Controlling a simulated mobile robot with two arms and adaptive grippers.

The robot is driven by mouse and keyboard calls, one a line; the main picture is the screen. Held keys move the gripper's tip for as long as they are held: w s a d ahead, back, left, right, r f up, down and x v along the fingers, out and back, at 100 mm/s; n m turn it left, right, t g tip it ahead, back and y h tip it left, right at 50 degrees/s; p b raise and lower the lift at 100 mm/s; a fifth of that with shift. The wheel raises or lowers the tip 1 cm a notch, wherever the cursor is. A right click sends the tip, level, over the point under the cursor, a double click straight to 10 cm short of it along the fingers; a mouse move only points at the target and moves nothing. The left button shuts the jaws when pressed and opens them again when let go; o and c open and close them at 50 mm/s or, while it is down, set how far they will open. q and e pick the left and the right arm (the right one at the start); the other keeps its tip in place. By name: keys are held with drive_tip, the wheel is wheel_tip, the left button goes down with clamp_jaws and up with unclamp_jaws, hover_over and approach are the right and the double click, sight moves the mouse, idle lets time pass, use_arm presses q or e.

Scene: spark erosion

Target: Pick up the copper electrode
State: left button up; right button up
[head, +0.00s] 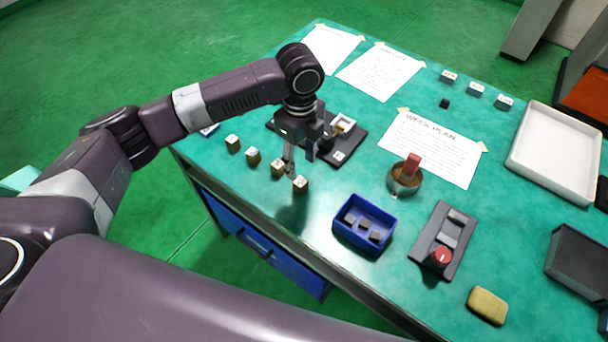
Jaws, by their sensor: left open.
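Several small brownish blocks with pale marked tops stand in a diagonal row near the table's left edge. The nearest block (300,186) is just right of my left gripper (289,168), and another block (277,169) is just left of it. The gripper points down with its fingers apart and nothing seen between them; I cannot tell whether it touches a block. A reddish, copper-coloured block (413,164) stands upright in a round brown dish (403,185), to the right of the gripper. I cannot tell for sure which piece is the copper electrode. My right gripper is out of view.
A dark fixture plate (352,147) lies behind the gripper, partly hidden. A blue bin (340,232) with dark pieces, a grey device with a red knob (441,257), and a yellow block (487,306) are nearer. A white tray (513,165) stands right. Taped papers lie behind.

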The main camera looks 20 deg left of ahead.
sight(301, 181)
use_arm(q)
drive_tip(key=f, duration=0.1)
drive_tip(key=s+f+p, duration=0.1)
drive_tip(key=shift+s+f, duration=0.15)
drive_tip(key=shift+f, duration=0.2)
drive_tip(key=f, duration=0.3)
drive_tip(key=shift+w+p, duration=0.25)
drive_tip(key=shift+p, duration=0.1)
drive_tip(key=shift+f, duration=0.4)
drive_tip(key=shift+d, duration=0.1)
drive_tip(key=c, duration=1)
clamp_jaws()
drive_tip(key=shift+r, duration=0.1)
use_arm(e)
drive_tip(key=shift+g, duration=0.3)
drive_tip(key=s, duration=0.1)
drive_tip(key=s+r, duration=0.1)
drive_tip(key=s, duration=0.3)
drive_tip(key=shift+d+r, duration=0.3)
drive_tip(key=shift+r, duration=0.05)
